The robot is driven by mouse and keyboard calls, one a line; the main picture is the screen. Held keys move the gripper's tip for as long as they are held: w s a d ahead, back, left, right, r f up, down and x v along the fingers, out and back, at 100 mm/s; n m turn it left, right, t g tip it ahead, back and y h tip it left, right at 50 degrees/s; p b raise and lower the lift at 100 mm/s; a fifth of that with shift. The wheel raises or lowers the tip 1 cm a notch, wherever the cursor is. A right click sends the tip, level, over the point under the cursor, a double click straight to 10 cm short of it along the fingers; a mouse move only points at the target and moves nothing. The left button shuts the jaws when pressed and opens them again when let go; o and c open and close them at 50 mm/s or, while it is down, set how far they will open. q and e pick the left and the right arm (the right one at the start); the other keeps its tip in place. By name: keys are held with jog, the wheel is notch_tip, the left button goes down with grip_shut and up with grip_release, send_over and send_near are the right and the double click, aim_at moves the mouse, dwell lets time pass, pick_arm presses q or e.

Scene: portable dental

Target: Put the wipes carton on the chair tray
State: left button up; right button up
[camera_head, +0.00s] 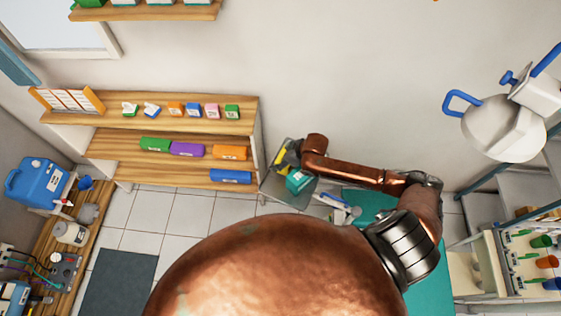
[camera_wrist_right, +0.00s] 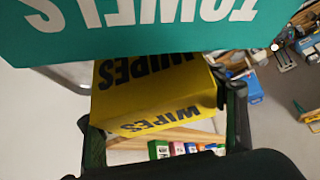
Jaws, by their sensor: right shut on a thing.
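The yellow wipes carton (camera_wrist_right: 150,88) is between the two fingers of my right gripper (camera_wrist_right: 165,122) in the right wrist view, its black WIPES lettering upside down. In the head view only a small yellow part of the carton (camera_head: 281,157) shows beside my right gripper (camera_head: 287,153). The grey chair tray (camera_head: 271,188) lies under this area, largely covered by the arm and boxes. A teal towels carton (camera_head: 299,182) is at the tray, close to the wipes carton; it fills the top of the wrist view (camera_wrist_right: 150,30). I cannot tell whether the wipes carton touches the tray. My left gripper is not in view.
Wooden shelves (camera_head: 180,120) with several small boxes stand left of the tray. A teal dental chair (camera_head: 375,205) lies to the right, with white handpieces (camera_head: 335,203) near the tray. The tiled floor (camera_head: 165,210) is clear below the shelves.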

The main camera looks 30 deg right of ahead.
jog(key=shift+a+f, duration=0.15)
jog(key=shift+f, duration=1.05)
jog(key=o, duration=1.2)
jog(key=shift+f, duration=0.1)
jog(key=b+v, duration=0.1)
jog(key=v, duration=1.1)
jog(key=shift+w, duration=0.1)
